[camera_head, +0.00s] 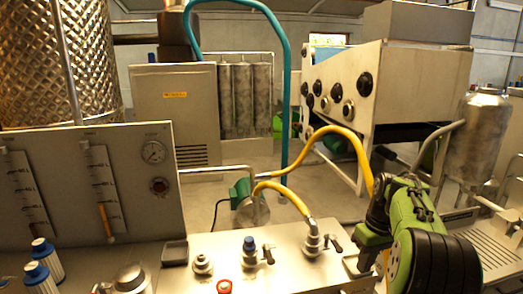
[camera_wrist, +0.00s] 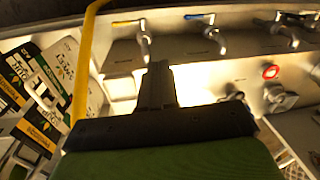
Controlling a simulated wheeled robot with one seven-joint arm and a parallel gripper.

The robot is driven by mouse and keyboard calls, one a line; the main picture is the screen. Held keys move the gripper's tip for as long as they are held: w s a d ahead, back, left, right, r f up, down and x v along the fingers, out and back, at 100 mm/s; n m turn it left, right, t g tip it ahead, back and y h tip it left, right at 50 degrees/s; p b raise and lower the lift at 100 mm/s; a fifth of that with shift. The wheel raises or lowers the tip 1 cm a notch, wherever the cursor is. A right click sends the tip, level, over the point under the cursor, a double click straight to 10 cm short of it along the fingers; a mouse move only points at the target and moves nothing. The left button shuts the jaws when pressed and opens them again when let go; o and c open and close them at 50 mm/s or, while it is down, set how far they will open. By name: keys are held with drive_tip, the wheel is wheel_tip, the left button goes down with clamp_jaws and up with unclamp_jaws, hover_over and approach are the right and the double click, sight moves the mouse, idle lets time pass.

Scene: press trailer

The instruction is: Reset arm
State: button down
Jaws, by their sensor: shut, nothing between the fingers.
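My gripper (camera_wrist: 157,78) shows in the wrist view as two dark fingers close together, with nothing seen between them. It sits over a lit part of the metal panel, and I cannot tell its height above it. In the head view, my green and black arm is at the lower right, over the right end of the metal panel (camera_head: 285,263). My fingers cannot be made out clearly there.
The panel carries a red button (camera_head: 224,286), a blue-topped valve (camera_head: 250,245) and a yellow hose (camera_head: 290,197) beside my arm. The hose also shows in the wrist view (camera_wrist: 82,75), near printed boxes (camera_wrist: 50,68). A steel tank (camera_head: 474,138) stands at right.

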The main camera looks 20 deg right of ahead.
drive_tip(key=s+a+r+t+h, duration=0.15)
drive_tip(key=a+r, duration=0.45)
drive_tip(key=a, duration=0.7)
drive_tip(key=s+a+f+t, duration=0.2)
drive_tip(key=s+a+t, duration=0.1)
drive_tip(key=s+a, duration=1.1)
drive_tip(key=s, duration=0.3)
drive_tip(key=shift+a+t, duration=0.15)
drive_tip(key=shift+t, duration=0.2)
